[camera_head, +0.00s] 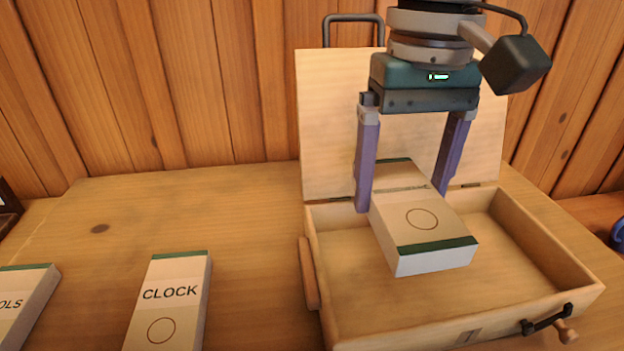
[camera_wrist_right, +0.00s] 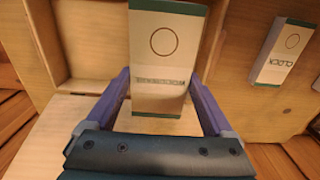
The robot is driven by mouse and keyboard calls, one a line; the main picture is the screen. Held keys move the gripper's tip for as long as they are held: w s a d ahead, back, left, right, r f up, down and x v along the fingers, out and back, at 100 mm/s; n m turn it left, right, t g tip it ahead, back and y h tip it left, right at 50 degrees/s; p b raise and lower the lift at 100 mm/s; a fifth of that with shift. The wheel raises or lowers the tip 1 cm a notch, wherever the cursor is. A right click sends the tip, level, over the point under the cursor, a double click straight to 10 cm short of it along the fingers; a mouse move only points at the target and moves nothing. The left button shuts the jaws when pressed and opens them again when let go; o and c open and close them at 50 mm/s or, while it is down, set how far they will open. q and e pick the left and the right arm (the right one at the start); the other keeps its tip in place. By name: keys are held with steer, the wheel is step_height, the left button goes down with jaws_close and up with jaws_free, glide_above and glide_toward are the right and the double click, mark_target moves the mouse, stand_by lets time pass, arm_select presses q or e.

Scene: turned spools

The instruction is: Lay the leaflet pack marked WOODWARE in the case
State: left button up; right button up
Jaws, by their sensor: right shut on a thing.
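The pale leaflet pack (camera_head: 425,220) with green end bands and a ring mark is between the fingers of my right gripper (camera_head: 402,200), which is shut on it. Its printed word is blurred and upside down in the right wrist view (camera_wrist_right: 160,104), but looks like WOODWARE. The pack is over the open wooden case (camera_head: 365,305), inside its walls as seen from the head. I cannot tell whether its underside touches the case floor. The fingers grip its two long sides near the far half. My left gripper is not in view.
The case lid (camera_head: 325,125) stands open at the back. A CLOCK pack (camera_head: 170,300) lies on the table (camera_head: 230,220) left of the case, with another pack ending in OLS (camera_head: 22,300) farther left. The case floor around the held pack is bare.

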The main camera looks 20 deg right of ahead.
mark_target(385, 269)
step_height(385, 269, down, 9)
steer(key=shift+f+b, duration=0.1)
steer(key=shift+b, duration=0.85)
steer(key=shift+f, duration=0.15)
steer(key=shift+f, duration=0.15)
steer(key=o, duration=1.2)
steer(key=shift+o, duration=0.2)
